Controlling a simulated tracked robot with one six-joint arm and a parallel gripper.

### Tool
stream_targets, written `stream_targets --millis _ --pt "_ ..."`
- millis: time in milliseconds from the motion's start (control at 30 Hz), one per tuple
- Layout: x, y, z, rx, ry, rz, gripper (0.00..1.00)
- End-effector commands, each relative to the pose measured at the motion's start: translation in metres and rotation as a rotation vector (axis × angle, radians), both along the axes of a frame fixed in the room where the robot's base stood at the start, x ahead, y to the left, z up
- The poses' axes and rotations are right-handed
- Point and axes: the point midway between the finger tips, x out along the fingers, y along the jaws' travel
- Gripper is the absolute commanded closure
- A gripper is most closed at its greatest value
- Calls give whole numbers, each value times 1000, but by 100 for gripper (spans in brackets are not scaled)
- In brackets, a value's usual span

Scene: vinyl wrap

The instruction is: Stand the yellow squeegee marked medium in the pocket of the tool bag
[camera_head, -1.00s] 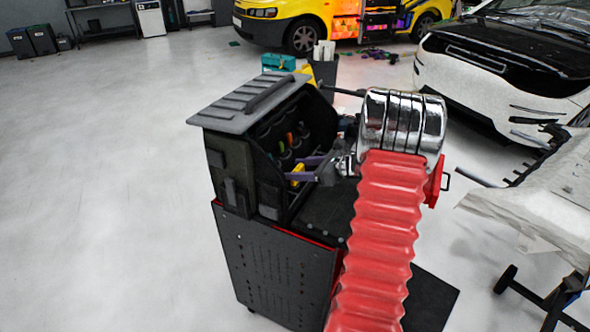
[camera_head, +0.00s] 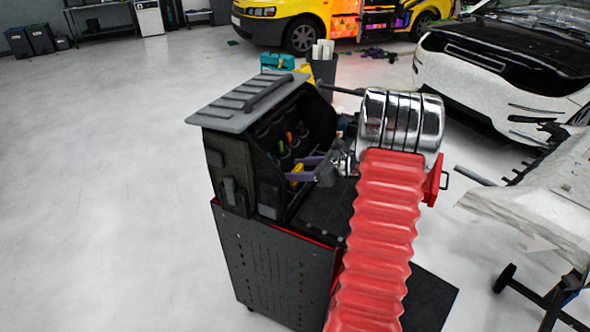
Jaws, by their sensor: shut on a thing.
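The dark tool bag (camera_head: 229,167) stands open on a black cart, its grey ribbed lid (camera_head: 236,116) on top. Several coloured tool handles (camera_head: 289,138) show in the pockets inside. My gripper (camera_head: 300,168), with purple fingers, reaches from the right into the open side of the bag. It is shut on a small yellow thing (camera_head: 297,173), which looks like the yellow squeegee. Its marking cannot be read, and its lower part is hidden by the fingers. I cannot tell whether it is inside a pocket or in front of one.
The black cart (camera_head: 270,262) has a red edge. My red arm sleeve covers its right part. A dark bin (camera_head: 323,72) with white rolls stands behind. A white car (camera_head: 520,75) and a covered stand are at right. The floor at left is clear.

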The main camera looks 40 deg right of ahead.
Motion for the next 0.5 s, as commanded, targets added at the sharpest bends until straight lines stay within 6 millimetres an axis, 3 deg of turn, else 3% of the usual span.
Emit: stream_targets --millis 500 --pt "0 0 -7 1 0 0 68"
